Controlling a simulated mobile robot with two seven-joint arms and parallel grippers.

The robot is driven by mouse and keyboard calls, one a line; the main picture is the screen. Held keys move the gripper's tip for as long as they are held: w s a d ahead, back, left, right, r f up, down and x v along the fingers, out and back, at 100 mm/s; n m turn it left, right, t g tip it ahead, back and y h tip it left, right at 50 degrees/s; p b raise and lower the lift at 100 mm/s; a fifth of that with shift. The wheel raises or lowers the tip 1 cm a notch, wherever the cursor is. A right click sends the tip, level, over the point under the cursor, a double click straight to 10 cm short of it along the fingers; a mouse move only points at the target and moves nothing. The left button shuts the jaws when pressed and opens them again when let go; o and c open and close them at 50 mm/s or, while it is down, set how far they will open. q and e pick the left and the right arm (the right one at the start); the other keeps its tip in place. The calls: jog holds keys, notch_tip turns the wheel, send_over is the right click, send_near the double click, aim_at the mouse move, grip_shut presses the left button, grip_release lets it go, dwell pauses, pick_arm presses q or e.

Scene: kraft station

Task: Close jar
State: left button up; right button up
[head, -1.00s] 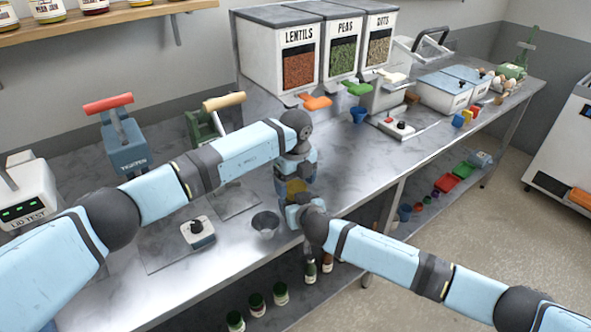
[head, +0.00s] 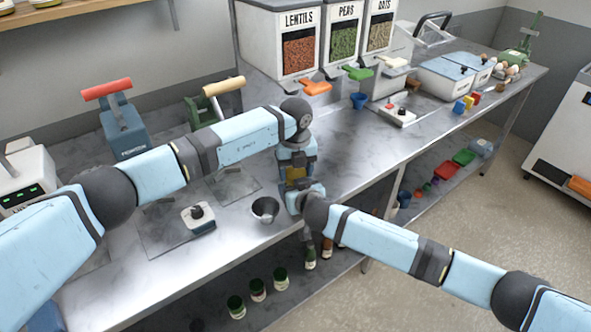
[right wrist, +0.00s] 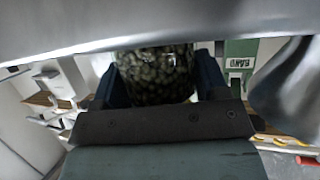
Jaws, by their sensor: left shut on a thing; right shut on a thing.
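A glass jar with dark greenish round contents (right wrist: 155,75) stands between the two fingers of my right gripper (right wrist: 160,88) in the right wrist view. That gripper is shut on the jar; the jar's top is cut off by a grey surface there. In the head view my right gripper (head: 301,193) is at the table's front edge, directly below my left gripper (head: 297,158). A small yellowish-brown patch (head: 296,173) shows between them. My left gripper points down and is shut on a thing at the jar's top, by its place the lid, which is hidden.
A grey metal cup (head: 265,210) stands just left of the grippers, close to the front edge. Several green-lidded jars (head: 257,288) stand on the lower shelf. Dispensers (head: 290,45) line the back.

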pick_arm(q)
jog(key=shift+m, duration=1)
jog(key=o, duration=1)
jog(key=shift+r, duration=2.25)
jog(key=shift+o, duration=0.3)
